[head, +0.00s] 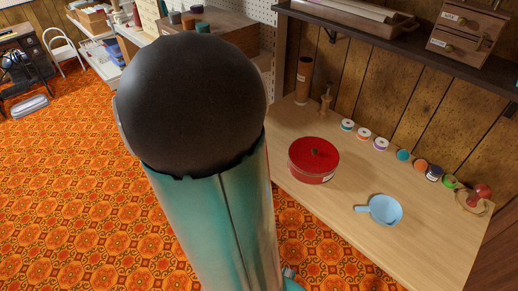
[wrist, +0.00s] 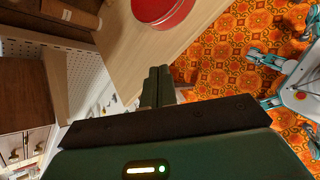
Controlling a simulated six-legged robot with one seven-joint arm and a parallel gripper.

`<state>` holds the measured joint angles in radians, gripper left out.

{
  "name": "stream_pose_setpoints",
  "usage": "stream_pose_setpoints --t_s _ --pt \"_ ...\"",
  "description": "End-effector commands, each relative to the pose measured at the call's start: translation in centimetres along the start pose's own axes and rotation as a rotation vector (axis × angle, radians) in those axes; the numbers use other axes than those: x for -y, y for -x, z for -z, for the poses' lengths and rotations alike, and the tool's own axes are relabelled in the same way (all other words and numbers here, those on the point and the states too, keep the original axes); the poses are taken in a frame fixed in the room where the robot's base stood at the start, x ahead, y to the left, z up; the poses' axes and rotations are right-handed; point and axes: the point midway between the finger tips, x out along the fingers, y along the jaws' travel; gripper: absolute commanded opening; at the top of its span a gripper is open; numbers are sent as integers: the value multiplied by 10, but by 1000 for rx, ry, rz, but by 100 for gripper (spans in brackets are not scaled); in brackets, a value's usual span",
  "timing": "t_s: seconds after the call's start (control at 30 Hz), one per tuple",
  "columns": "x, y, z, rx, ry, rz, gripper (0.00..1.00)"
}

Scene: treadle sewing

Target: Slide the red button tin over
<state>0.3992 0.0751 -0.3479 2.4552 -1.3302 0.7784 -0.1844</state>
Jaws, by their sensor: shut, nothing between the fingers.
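The red button tin (head: 314,160) is round and lidded, with a small pale label on its side. It stands on the light wooden table (head: 330,205), near the table's left edge in the head view. In the wrist view the tin (wrist: 163,12) shows in part at the top edge. My gripper (wrist: 158,72) is shut and empty in the wrist view, with its fingertips apart from the tin in the picture. The gripper is hidden in the head view, where my arm fills the middle left.
A light blue pan-shaped dish (head: 385,210) lies right of the tin. Several thread spools (head: 381,144) line the wall, with a brown cylinder (head: 304,80) and a small wooden stand (head: 326,98) at the back left. A dark shelf (head: 400,45) overhangs the table. Bare wood lies in front of the tin.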

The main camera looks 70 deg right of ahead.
Motion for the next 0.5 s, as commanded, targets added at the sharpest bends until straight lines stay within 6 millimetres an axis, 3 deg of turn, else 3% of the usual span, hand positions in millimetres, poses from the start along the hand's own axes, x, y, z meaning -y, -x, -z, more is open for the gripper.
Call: stream_pose_setpoints --t_s 0.03,0.2,0.33,0.5 --pt "6 -27 -10 58 95 6 0" --pt "21 -91 -38 175 395 9 0" --pt "32 -118 -48 209 545 18 0" --pt "37 -131 -51 219 611 20 0"
